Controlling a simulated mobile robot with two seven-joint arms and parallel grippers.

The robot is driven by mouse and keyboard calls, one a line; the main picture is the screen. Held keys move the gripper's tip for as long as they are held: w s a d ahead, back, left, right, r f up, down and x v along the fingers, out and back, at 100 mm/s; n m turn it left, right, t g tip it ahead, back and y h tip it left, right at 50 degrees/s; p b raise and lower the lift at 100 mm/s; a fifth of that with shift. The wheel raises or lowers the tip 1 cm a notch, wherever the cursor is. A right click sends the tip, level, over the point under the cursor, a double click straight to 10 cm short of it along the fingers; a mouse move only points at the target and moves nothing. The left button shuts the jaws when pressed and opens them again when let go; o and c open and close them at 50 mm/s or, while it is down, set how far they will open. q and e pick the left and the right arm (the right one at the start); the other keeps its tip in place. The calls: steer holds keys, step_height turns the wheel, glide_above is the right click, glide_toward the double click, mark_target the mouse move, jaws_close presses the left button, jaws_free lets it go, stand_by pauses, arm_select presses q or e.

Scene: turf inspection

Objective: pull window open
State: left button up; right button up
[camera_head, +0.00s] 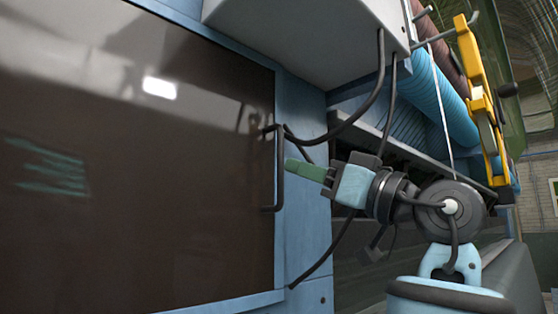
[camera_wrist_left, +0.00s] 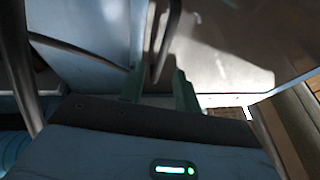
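The window (camera_head: 130,170) is a large dark, reflective pane in a light blue frame, filling the left of the head view. It looks shut. Its black vertical bar handle (camera_head: 280,170) is at the pane's right edge. My left gripper (camera_head: 290,166) has green fingers pointing left at the handle's middle. In the left wrist view, the green fingers of the left gripper (camera_wrist_left: 158,78) stand apart, with the dark handle (camera_wrist_left: 166,45) ahead of and seemingly between their tips. I cannot tell whether they touch it. My right gripper is not in view.
A grey box (camera_head: 300,40) juts out above the handle, with black cables (camera_head: 370,105) hanging close to my gripper. A blue ribbed roller (camera_head: 440,95) and a yellow bracket (camera_head: 480,100) are at the upper right.

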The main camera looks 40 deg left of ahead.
mark_target(280, 199)
arm_select(q)
steer(key=x, duration=0.6)
steer(key=shift+p, duration=0.3)
jaws_close()
